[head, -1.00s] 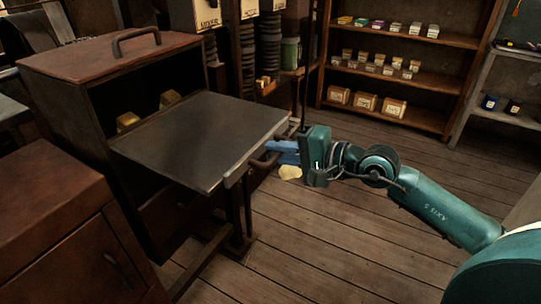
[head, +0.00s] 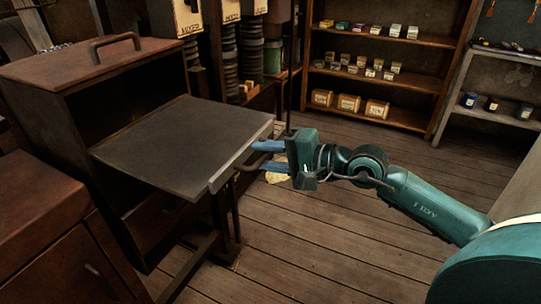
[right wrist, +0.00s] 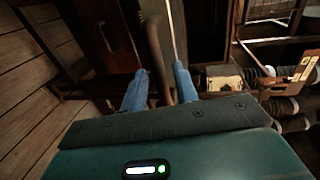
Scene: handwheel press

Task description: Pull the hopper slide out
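The hopper slide (head: 185,145) is a flat dark plate that sticks far out of the front of a dark box (head: 40,105). A lighter strip runs along its front edge, with a curved handle (head: 240,175) below it. My right gripper (head: 260,156) is at this front edge, its two blue fingers apart. In the right wrist view the handle bar (right wrist: 156,45) shows between the open fingers (right wrist: 160,70), with gaps beside it. Whether a finger touches it, I cannot tell. The inside of the box is dark. My left gripper is not in view.
A brown cabinet (head: 45,225) stands at the front left. Shelves (head: 385,115) with small boxes stand at the back, with a grey shelf (head: 500,112) beside them. The plank floor (head: 330,230) is open around my right arm. A pale object (head: 278,178) lies beyond my gripper.

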